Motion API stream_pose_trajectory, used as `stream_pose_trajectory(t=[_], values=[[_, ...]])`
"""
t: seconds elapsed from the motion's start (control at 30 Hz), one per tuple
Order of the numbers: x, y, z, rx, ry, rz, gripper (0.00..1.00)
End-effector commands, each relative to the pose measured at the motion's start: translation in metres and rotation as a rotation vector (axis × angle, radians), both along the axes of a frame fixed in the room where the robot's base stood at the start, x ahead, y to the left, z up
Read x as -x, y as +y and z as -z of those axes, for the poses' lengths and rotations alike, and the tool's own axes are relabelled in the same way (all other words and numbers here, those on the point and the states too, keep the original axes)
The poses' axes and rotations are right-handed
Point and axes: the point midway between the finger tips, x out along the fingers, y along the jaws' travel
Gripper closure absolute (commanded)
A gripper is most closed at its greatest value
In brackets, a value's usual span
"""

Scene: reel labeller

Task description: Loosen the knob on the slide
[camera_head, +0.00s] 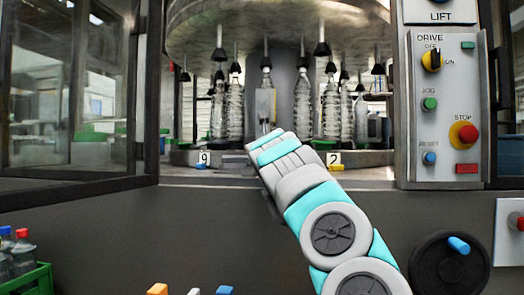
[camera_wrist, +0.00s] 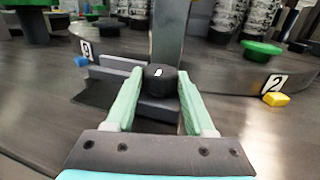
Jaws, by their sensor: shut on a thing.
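In the wrist view a round black knob (camera_wrist: 160,76) with a small white mark on top sits between the fingers of my gripper (camera_wrist: 160,92). The two pale green fingers are closed on its sides. The knob is in front of an upright grey post (camera_wrist: 168,35), beside grey metal plates (camera_wrist: 115,75) that look like part of the slide. In the head view my arm reaches into the machine opening, and its wrist hides the knob and the fingers.
Station plates 9 (camera_head: 204,158) and 2 (camera_head: 334,159) flank my wrist, with a blue piece (camera_wrist: 81,61) and a yellow piece (camera_wrist: 276,99) near them. Bottles (camera_head: 303,105) hang behind. A control panel (camera_head: 445,110) is at right, an open glass door (camera_head: 75,95) at left.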

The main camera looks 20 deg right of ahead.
Motion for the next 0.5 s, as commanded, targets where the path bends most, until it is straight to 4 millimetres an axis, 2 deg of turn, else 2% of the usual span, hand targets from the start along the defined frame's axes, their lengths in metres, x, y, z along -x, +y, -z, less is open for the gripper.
stream_pose_trajectory(t=[0.2, 0.23, 0.47, 0.5], values=[[-0.0002, 0.0017, -0.0011, 0.002, -0.002, -0.002, 1.0], [-0.0001, 0.0018, -0.0012, 0.002, -0.002, -0.002, 0.43], [0.0, 0.0008, -0.0006, 0.0, -0.001, -0.001, 0.17], [0.0001, 0.0007, -0.0006, 0.0, -0.001, 0.0, 0.17]])
